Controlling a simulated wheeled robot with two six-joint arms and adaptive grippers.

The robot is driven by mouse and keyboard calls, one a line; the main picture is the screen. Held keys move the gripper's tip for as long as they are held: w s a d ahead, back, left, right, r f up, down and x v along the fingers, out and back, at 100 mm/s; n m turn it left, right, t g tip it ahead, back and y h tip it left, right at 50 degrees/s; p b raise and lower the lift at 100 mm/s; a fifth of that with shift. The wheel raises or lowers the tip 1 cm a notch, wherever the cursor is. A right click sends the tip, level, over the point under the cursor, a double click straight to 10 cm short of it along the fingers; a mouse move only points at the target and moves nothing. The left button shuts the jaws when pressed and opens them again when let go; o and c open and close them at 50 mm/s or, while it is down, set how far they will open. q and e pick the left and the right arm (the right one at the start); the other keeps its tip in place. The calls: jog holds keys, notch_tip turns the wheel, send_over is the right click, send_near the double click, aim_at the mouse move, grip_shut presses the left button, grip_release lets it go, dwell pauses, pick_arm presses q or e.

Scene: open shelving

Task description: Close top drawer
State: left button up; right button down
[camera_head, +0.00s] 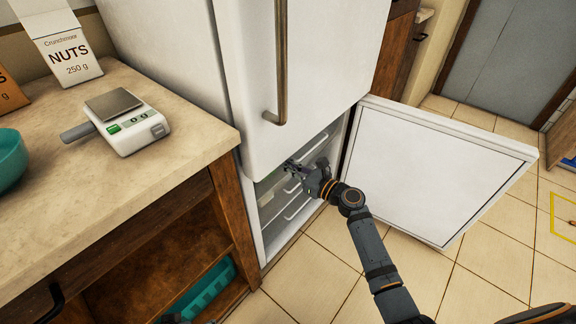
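The tall white fridge (185,60) has its lower compartment open, with the white lower door (440,165) swung out to the right. Inside are stacked pale drawers with white bar handles. The top drawer (316,148) is just under the upper fridge door and partly hidden by that door and my gripper. I cannot tell exactly how far out it stands. My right gripper (294,167) is at the front of the upper drawers, near the top drawer. Whether it touches is unclear, and its fingers are too small to read. A lower drawer (297,207) shows below it.
A counter (190,110) at left holds a kitchen scale (125,122), a nuts box (68,50) and a teal bowl (10,160). A teal crate (205,288) sits on the shelf below. The tiled floor (310,275) before the fridge is clear.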

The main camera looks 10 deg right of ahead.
jog(key=x, duration=0.4)
jog(key=shift+r, duration=0.15)
dwell(0.4)
